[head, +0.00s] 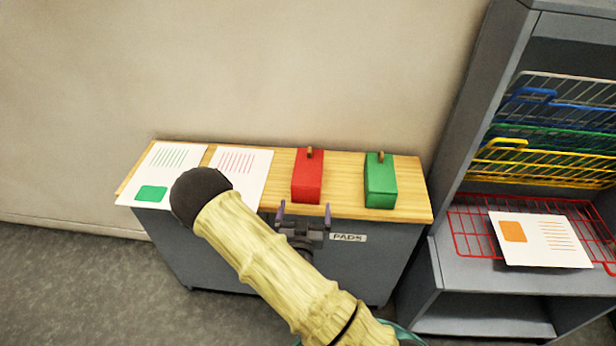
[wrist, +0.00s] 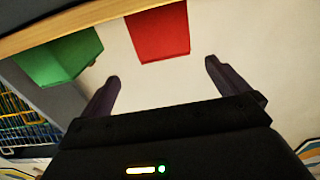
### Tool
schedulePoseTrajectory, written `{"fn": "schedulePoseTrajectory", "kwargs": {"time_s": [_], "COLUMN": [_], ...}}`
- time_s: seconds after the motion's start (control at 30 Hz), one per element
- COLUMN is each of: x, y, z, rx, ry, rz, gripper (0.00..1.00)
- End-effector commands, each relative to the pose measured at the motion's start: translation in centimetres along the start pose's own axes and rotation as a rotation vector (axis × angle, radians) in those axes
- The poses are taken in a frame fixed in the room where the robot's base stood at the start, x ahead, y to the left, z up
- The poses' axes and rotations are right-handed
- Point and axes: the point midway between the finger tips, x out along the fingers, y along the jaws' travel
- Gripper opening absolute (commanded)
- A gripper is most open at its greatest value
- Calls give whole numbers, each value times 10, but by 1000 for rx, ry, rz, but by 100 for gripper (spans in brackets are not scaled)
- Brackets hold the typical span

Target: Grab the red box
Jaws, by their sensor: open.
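The red box (head: 307,178) stands on the wooden top of the grey cabinet, near its middle, with a small brown knob on top. It also shows in the wrist view (wrist: 158,34), at the upper middle, beyond and between my fingers. My gripper (head: 304,209) is open and empty at the front edge of the cabinet top, just in front of the red box. In the wrist view my gripper's fingers (wrist: 163,73) are spread wide with a gap between them and the box. My arm hides part of the cabinet front.
A green box (head: 380,182) stands to the right of the red one, apart from it. Two printed sheets (head: 163,165) lie on the left of the wooden top (head: 410,208). A grey shelf with coloured wire racks (head: 540,145) and a sheet (head: 541,241) stands at the right.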

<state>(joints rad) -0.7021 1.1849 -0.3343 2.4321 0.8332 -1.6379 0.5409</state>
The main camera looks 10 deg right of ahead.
Motion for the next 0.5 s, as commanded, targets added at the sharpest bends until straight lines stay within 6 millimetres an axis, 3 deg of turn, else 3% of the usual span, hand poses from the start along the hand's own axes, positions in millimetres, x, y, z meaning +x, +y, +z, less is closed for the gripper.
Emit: {"fn": "schedulePoseTrajectory", "kwargs": {"time_s": [0.3, 0.5], "x": [57, 76], "y": [0, 0], "z": [-3, 0], "rx": [0, -1], "ry": [3, -1], "rz": [1, 1], "gripper": [100, 100]}}
